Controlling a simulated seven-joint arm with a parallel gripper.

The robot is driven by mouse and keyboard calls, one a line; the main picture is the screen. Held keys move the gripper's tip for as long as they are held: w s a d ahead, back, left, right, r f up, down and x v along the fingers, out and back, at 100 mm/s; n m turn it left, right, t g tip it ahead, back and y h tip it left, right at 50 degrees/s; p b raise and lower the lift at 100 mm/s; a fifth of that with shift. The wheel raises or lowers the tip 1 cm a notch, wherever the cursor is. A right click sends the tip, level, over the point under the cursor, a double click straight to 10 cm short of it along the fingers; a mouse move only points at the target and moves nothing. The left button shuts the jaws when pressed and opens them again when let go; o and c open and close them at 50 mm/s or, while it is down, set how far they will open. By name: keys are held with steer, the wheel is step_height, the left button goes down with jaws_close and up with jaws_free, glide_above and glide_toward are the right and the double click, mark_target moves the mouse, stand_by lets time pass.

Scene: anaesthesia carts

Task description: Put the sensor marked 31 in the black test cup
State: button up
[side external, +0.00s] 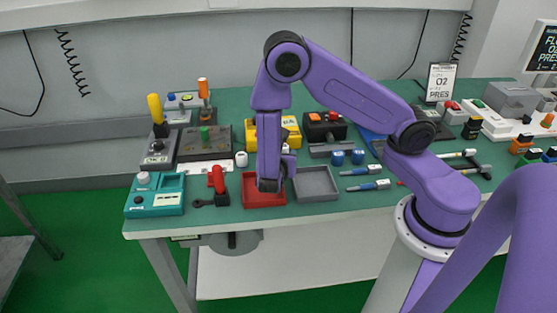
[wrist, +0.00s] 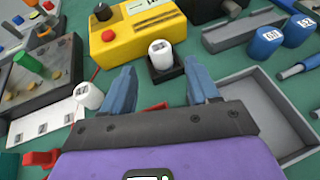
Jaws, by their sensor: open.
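A white sensor (wrist: 88,95) with a small dark mark on top stands on the bench; it also shows in the side view (side external: 241,159). A second white sensor (wrist: 160,50) stands in a small black square cup (wrist: 166,72), seen in the wrist view beyond my fingers. I cannot read either white sensor's number with certainty. My gripper (wrist: 160,84) is open, with nothing between its fingers. In the side view my gripper (side external: 268,186) hangs over the red tray (side external: 262,202), and my arm hides most of the black cup.
Two blue marked cylinders (side external: 347,157) stand by a grey rail, right of the gripper. A grey tray (side external: 316,184) lies right of the red tray. A yellow box (wrist: 138,30) stands behind the black cup.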

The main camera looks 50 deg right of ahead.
steer(key=v, duration=0.5)
steer(key=shift+r, duration=0.1)
steer(key=s+a+r+m+g+y, duration=0.2)
steer(key=s+r+m+y, duration=0.3)
steer(key=s, duration=0.6)
steer(key=s+a+r+m+g+y, duration=0.2)
steer(key=s+r+m+g+y, duration=0.2)
steer(key=s, duration=0.8)
step_height(320, 180, up, 4)
steer(key=m+y, duration=0.2)
steer(key=y, duration=0.1)
steer(key=shift+a+f+g, duration=0.2)
steer(key=shift+a+g, duration=0.1)
steer(key=shift+w, duration=0.1)
steer(key=shift+c, duration=0.2)
